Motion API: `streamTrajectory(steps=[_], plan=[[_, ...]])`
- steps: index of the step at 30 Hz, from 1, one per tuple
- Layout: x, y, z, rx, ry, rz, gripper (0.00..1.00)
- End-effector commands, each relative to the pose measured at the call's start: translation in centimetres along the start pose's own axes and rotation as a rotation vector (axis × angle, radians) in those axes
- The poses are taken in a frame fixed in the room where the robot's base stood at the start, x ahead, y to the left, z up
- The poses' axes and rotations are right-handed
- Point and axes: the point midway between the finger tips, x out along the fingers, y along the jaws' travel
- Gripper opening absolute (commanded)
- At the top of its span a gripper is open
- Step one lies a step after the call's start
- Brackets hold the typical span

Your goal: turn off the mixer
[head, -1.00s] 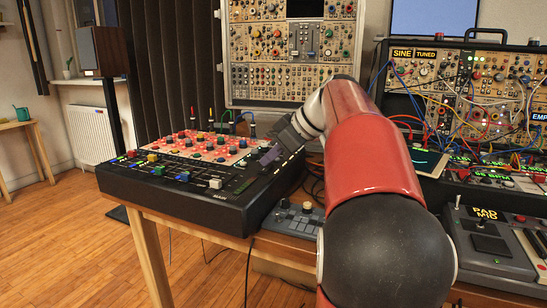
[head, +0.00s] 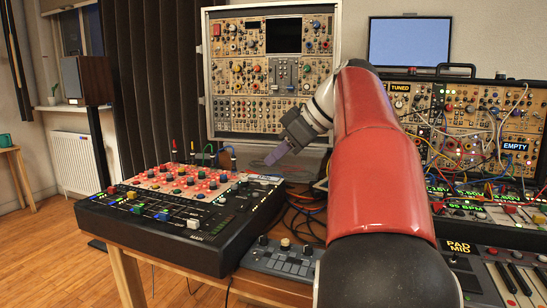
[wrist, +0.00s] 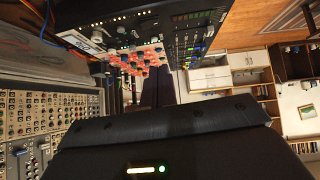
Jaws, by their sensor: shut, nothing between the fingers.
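The mixer (head: 120,220) is a black console with a red panel of knobs, coloured caps and a row of faders, on the wooden table at left. Small coloured lights show on it in the wrist view (wrist: 190,46), where it appears at the top, turned and partly cut off. In the head view a white label strip lies along its far right edge. I cannot make out a power switch. My gripper (head: 272,158) is shut and empty, above and behind the mixer's far right corner, apart from it. Its dark housing fills the bottom of the wrist view.
A small grey pad controller (head: 282,260) sits right of the mixer. Cables (head: 303,205) run loose behind it. A tall modular rack (head: 270,75) stands behind, and another patched rack (head: 490,130) and a keyboard (head: 515,280) are at right. Open floor lies at left.

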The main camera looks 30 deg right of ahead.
Motion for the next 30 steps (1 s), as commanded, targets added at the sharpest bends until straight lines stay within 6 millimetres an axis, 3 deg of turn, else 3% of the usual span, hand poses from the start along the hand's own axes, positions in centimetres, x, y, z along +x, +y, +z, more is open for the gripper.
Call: streamTrajectory(steps=[12,20,26,30], plan=[[-0.2,1.5,-0.4,-0.038,0.000,0.040,0.00],[0.1,1.5,-0.2,-0.038,0.001,0.040,0.00],[2.2,1.5,-0.2,-0.038,0.000,0.037,0.00],[5.0,1.6,-0.2,-0.037,0.000,0.035,0.00]])
